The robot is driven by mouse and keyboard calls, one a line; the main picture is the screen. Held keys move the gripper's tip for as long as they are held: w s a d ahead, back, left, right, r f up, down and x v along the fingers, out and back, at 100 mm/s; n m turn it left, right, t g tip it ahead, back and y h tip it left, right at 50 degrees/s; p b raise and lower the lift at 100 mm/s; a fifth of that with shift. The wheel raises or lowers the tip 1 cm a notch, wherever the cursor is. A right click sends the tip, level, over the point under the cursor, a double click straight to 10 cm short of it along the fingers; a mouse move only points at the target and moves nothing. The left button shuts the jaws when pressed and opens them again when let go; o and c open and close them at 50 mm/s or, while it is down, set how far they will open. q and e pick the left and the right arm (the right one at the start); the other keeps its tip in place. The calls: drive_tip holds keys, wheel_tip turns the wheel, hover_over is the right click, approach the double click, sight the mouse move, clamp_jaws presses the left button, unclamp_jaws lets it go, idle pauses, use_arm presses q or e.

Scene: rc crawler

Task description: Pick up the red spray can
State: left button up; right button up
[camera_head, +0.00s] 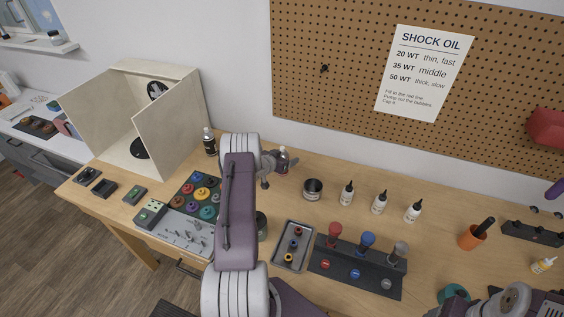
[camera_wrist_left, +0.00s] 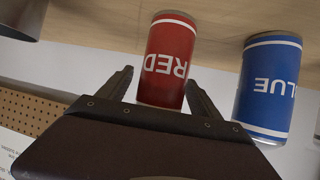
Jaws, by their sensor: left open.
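The red can (camera_wrist_left: 168,58) is labelled RED and shows upside down in the left wrist view, standing on the wooden surface. My left gripper (camera_wrist_left: 157,92) is open, with one finger on either side of the can's near end. The wrist view does not show whether either finger touches it. In the head view my left gripper (camera_head: 267,172) is over the back of the bench, beside a small dark bottle-like item (camera_head: 282,159). I cannot tell whether that item is the red can. My left arm hides part of the bench there. My right gripper is not in view.
A blue can (camera_wrist_left: 268,88) stands close beside the red one. A metal tin (camera_head: 313,189) and several white bottles (camera_head: 380,203) stand to the right. A dark bottle (camera_head: 210,142) and an open wooden booth (camera_head: 168,125) are to the left.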

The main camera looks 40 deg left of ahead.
sight(285, 151)
use_arm(q)
drive_tip(key=shift+w+f, duration=0.25)
drive_tip(key=shift+w, duration=0.1)
drive_tip(key=shift+c, duration=0.3)
drive_tip(key=shift+s+r, duration=0.1)
drive_tip(key=c, duration=1.5)
clamp_jaws()
drive_tip(key=r, duration=0.2)
drive_tip(key=d+r+b, duration=0.1)
drive_tip(key=r, duration=0.1)
drive_tip(key=shift+r, duration=0.25)
drive_tip(key=s+d+r+b, duration=0.2)
drive_tip(key=d+r, duration=0.4)
drive_tip(key=d, duration=0.4)
drive_tip(key=shift+s+d+r+b, duration=0.15)
drive_tip(key=shift+s+r+b, duration=0.15)
drive_tip(key=shift+b, duration=0.2)
